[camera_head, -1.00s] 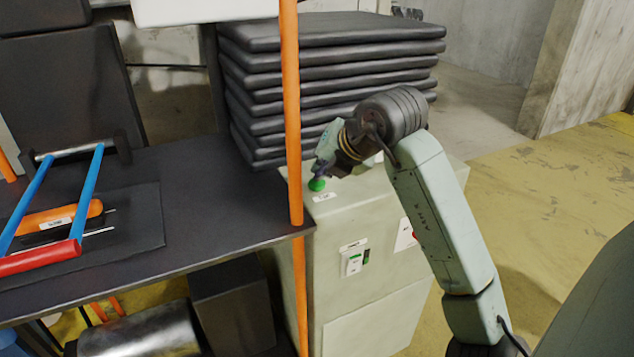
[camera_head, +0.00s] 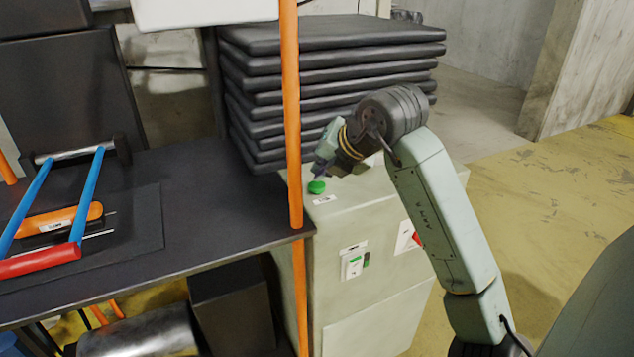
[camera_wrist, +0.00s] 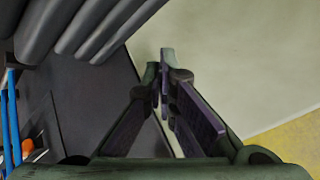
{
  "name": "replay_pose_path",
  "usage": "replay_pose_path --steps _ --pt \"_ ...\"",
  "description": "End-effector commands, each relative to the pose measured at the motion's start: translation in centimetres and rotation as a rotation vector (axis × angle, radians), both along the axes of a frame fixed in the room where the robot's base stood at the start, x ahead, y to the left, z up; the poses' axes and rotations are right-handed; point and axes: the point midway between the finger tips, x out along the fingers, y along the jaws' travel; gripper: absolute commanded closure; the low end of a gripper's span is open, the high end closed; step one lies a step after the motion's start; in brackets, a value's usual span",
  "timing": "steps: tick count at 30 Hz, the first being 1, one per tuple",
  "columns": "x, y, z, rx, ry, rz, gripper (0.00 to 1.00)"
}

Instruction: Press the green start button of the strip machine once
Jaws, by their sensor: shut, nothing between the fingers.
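The strip machine (camera_head: 355,215) is a pale grey-green cabinet beside the dark bench. Its green start button (camera_head: 316,187) is a round knob on the top, near the left edge, above a small white label (camera_head: 325,200). My gripper (camera_head: 319,178) points down at the button, with its tip just above or at the knob; I cannot tell whether they touch. The wrist view shows my gripper's fingers (camera_wrist: 164,82) shut, with nothing held, over the cabinet top. The button does not show in the wrist view; the fingers may hide it.
A stack of dark folded sheets (camera_head: 330,35) stands behind the cabinet. An orange post (camera_head: 291,120) rises at the bench corner, left of my gripper. The bench (camera_head: 215,205) carries a blue-and-red-handled tool (camera_head: 40,262). Open floor (camera_head: 560,200) lies to the right.

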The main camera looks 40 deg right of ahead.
Motion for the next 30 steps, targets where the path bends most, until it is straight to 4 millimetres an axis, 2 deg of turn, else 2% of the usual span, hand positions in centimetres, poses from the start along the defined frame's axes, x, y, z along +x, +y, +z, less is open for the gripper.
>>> replay_pose_path --steps 14,30 --pt "0.0 0.0 0.8 -0.001 -0.001 -0.001 1.0" --pt "0.0 0.0 5.6 -0.001 -0.001 -0.001 1.0"
